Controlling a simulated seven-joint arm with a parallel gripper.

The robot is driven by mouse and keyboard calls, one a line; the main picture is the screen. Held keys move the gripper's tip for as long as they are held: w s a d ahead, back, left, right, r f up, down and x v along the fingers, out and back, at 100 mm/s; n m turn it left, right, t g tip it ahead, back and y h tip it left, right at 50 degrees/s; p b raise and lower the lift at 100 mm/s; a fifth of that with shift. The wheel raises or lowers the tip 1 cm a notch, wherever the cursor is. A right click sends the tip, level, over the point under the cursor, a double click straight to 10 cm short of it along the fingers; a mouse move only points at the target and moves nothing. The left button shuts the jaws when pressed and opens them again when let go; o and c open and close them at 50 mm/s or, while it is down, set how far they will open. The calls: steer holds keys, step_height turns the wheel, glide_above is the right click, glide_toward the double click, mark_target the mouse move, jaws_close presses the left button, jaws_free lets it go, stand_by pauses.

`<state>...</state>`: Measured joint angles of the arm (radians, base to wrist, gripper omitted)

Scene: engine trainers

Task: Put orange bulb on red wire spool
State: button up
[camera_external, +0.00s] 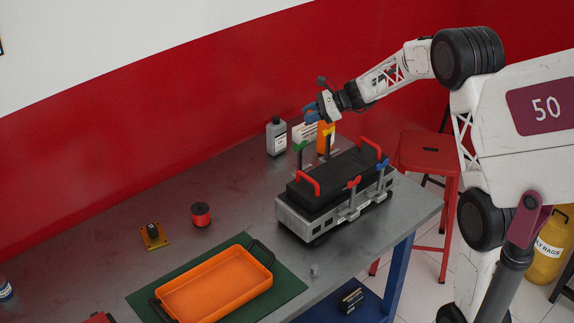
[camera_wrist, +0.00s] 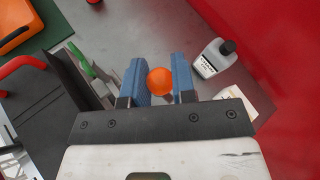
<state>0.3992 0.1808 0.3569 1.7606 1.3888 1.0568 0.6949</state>
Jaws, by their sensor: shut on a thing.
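The orange bulb (camera_wrist: 160,81) shows as a round orange end between the two blue fingers of my gripper (camera_wrist: 160,82) in the wrist view. My gripper is shut on it. In the external view, my gripper (camera_external: 311,113) is raised above the back of the grey table, near the bottles. I cannot make out the bulb there. The red wire spool (camera_external: 201,215) stands upright on the table, left of the black and grey engine.
The engine (camera_external: 335,190) with red handles stands between my gripper and the table's front. A grey bottle (camera_external: 276,137) and an orange container (camera_external: 325,138) stand at the back. A yellow-based part (camera_external: 153,237) and an orange tray (camera_external: 215,286) are near the spool.

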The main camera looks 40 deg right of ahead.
steer(key=s+a+n+g+y, duration=0.1)
steer(key=s+a, duration=0.2)
steer(key=a, duration=0.9)
steer(key=s+a+n+g, duration=0.15)
steer(key=s+a, duration=0.25)
steer(key=a, duration=0.9)
steer(key=s+a+n+g+y, duration=0.1)
steer(key=s+a, duration=0.2)
steer(key=a, duration=0.9)
step_height(320, 180, down, 11)
steer(key=shift+f, duration=0.2)
glide_above(200, 208)
steer(key=shift+f, duration=0.75)
steer(key=shift+f, duration=1.75)
steer(key=shift+f, duration=0.1)
